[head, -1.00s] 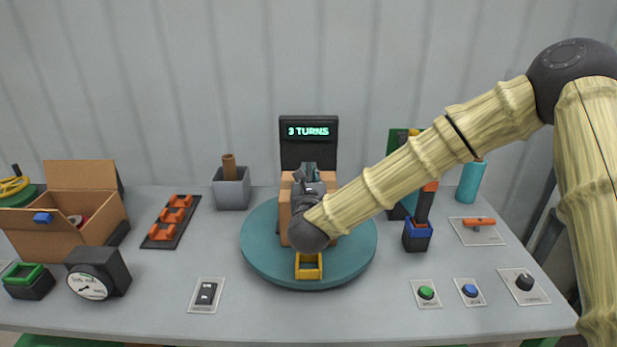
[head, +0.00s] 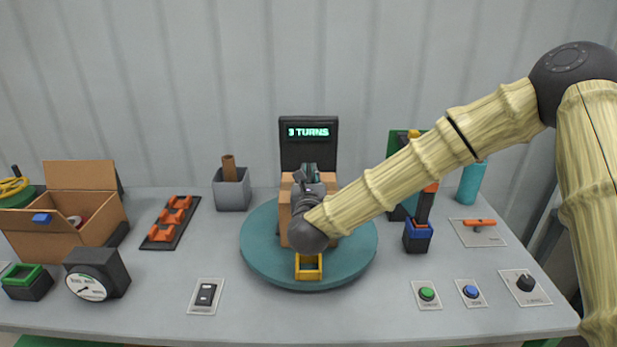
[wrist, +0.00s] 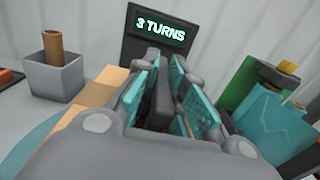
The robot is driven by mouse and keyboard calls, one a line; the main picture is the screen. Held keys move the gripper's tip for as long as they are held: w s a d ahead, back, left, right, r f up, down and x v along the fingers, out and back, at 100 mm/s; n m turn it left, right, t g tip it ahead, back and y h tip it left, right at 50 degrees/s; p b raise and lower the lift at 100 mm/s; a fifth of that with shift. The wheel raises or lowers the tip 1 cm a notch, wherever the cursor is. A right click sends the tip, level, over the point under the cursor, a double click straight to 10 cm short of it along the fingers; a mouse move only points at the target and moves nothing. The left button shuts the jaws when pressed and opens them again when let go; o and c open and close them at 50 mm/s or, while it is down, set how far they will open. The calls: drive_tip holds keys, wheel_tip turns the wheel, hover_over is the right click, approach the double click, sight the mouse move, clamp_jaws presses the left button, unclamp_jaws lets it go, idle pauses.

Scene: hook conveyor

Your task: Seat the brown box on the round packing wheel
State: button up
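The brown box (head: 332,190) stands over the middle of the teal round packing wheel (head: 262,245), largely hidden behind my arm and wrist. Its tan top shows at the left of the wrist view (wrist: 98,92). Whether its underside sits flush on the wheel is hidden. My gripper (head: 307,172) is at the top of the box. In the wrist view its teal-padded fingers (wrist: 168,85) stand on both sides of a dark upright piece (wrist: 160,108). I cannot tell whether they press on it.
A yellow bracket (head: 308,268) is at the wheel's front edge. Behind stands a display (head: 308,132) reading "3 TURNS". Left are a grey bin (head: 232,192), an orange-slotted rack (head: 170,222) and an open carton (head: 75,236). Right are a blue-rimmed holder (head: 418,238) and panel buttons (head: 427,294).

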drive_tip(key=o, duration=0.5)
drive_tip(key=shift+r, duration=0.15)
drive_tip(key=shift+s, duration=0.15)
